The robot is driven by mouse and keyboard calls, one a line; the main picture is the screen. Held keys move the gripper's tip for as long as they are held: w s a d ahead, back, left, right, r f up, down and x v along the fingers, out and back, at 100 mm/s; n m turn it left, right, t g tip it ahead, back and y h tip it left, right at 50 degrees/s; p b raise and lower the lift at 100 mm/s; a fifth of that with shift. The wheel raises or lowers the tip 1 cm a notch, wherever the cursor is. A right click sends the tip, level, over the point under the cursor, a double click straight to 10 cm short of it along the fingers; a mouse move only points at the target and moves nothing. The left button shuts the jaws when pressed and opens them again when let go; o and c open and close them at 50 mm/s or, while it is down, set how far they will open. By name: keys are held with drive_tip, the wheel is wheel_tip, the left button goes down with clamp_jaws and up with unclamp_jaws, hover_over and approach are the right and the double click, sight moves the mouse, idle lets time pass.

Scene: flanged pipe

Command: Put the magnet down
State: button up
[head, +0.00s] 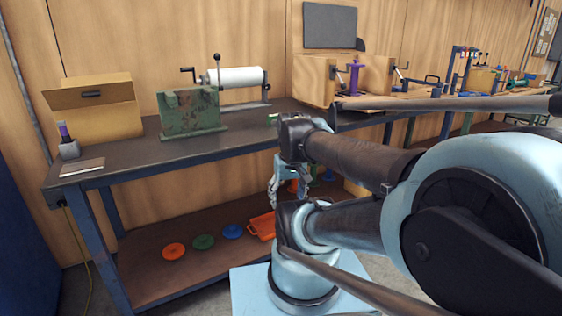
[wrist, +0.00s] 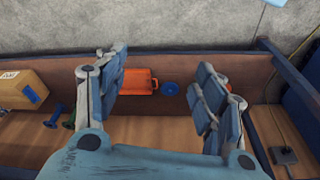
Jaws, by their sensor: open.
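My gripper (head: 274,190) hangs in front of the bench edge, above the lower shelf, partly hidden by my arm in the head view. I cannot make out a magnet for certain in either view. My arm hides part of the bench and shelf.
The dark bench top (head: 120,152) carries an open cardboard box (head: 95,117), a green metal block (head: 190,113) and a white roller (head: 236,77). An orange disc (head: 173,251) and a green disc (head: 203,242) lie on the shelf. The bench's left part has free room.

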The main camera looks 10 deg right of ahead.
drive_tip(key=w+r, duration=1)
wheel_tip(320, 180, up, 17)
drive_tip(key=n+t+y, duration=0.1)
drive_tip(key=n+t, duration=0.1)
drive_tip(key=n, duration=0.1)
hover_over(275, 115)
drive_tip(key=s+d, duration=0.2)
drive_tip(key=s, duration=0.4)
drive_tip(key=x, duration=1.1)
drive_tip(key=shift+a+f, duration=0.25)
drive_tip(key=shift+f, duration=0.1)
drive_tip(key=shift+x, duration=2.7)
drive_tip(key=shift+w, duration=0.1)
drive_tip(key=c, duration=1.2)
drive_tip(key=shift+o, duration=0.2)
drive_tip(key=shift+r, duration=5.15)
drive_tip(key=shift+f, duration=5.05)
